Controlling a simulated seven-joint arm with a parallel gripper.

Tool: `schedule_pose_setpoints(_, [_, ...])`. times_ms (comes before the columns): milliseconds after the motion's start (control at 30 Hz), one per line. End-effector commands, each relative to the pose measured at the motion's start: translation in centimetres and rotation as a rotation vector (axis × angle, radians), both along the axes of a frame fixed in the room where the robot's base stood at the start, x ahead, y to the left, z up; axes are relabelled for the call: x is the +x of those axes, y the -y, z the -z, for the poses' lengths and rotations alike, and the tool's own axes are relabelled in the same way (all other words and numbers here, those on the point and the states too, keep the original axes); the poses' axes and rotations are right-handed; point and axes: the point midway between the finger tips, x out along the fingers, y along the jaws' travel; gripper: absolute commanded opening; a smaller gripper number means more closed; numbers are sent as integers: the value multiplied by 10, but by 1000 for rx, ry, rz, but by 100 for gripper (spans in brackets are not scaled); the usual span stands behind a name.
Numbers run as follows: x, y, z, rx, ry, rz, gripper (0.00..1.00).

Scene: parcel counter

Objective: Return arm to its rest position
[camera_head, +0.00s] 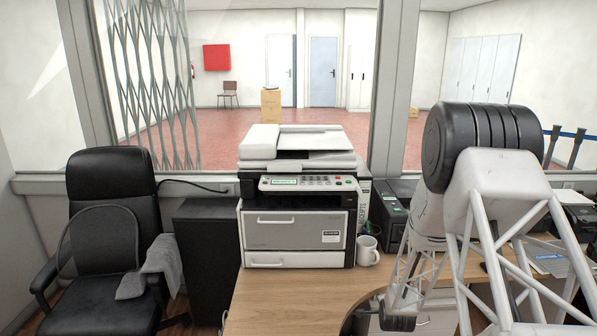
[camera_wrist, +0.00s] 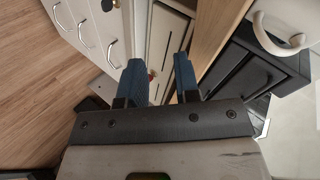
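My arm (camera_head: 490,190) stands at the right of the head view, bent, with its white lattice links above the desk (camera_head: 285,300). My gripper (camera_wrist: 158,66) shows in the wrist view with two blue fingers set apart and nothing held between them. I cannot make out the gripper clearly in the head view, where my own arm links hide much of the right side.
A large printer (camera_head: 295,230) stands on the desk, with a white mug (camera_head: 367,251) and a dark device (camera_head: 391,222) to its right. A black chair (camera_head: 112,210) with a grey cloth and a black cabinet (camera_head: 207,260) are at left. The front desk surface looks clear.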

Motion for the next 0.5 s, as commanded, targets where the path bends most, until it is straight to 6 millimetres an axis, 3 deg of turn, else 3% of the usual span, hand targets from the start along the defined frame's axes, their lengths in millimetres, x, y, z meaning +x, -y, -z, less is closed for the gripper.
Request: schedule_pose_setpoints(500, [-53, -35, -134, -160, -213, -176, 30])
